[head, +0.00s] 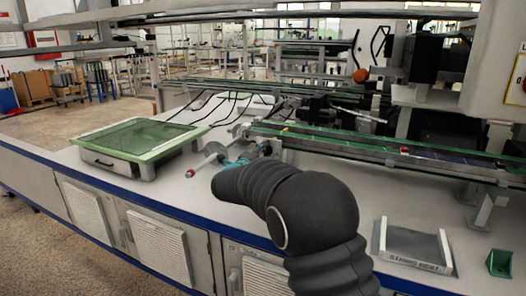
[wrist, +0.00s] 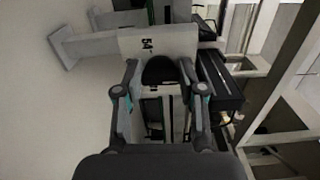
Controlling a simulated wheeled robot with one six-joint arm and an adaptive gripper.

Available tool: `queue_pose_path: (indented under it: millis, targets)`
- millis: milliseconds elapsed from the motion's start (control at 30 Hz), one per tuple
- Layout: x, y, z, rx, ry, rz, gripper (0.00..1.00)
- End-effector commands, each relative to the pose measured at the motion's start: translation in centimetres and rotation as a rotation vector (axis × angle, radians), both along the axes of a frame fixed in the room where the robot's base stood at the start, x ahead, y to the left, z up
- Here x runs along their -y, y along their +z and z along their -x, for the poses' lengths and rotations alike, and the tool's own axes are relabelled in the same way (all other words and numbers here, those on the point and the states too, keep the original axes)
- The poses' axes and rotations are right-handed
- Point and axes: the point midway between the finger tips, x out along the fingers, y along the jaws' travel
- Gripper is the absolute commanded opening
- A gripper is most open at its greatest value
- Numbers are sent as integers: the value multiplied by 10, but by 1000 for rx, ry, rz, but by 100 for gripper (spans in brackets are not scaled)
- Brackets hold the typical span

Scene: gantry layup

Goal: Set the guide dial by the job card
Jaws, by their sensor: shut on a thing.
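In the wrist view my gripper (wrist: 159,80) has its two fingers on either side of a dark rounded knob, the guide dial (wrist: 160,70), and is shut on it. A pale plate (wrist: 170,42) with small dark marks stands just behind the dial. In the head view my gripper (head: 242,161) is at the near side of the conveyor rail, partly hidden by my dark sleeved arm. The dial cannot be made out there. No job card can be identified with certainty; a yellow-edged sign (head: 516,82) is cut off at the right edge.
The rail (head: 340,147) runs across the bench behind my gripper. A green-topped frame (head: 135,137) stands at left. A grey tray (head: 412,262) and a small green holder (head: 499,263) sit at front right.

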Motion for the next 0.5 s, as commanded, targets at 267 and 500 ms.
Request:
queue_pose_path:
  millis: [267,500]
  targets:
    - [-1,1,0,-12,2,37,5]
    - [-1,1,0,-12,2,38,5]
